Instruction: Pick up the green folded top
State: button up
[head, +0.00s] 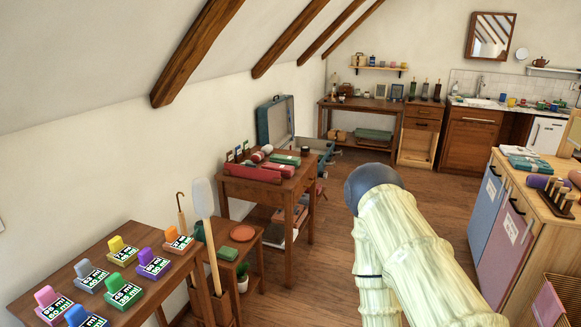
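A flat green item (285,159) that looks like folded cloth lies at the back right of the middle wooden table, close to red items. My pale, ribbed arm rises at the lower right of the head view and ends in a dark rounded joint. My gripper is not in view.
A near table (135,290) holds several labelled coloured blocks. A cabinet (510,215) stands at right with folded cloths (530,165) on top. The wooden floor (335,220) is open between them.

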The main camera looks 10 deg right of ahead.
aim_at(294, 161)
jog(key=z, duration=0.6)
jog(key=i, duration=0.85)
jog(key=z, duration=0.4)
jog(key=i, duration=0.95)
jog(key=u, duration=0.4)
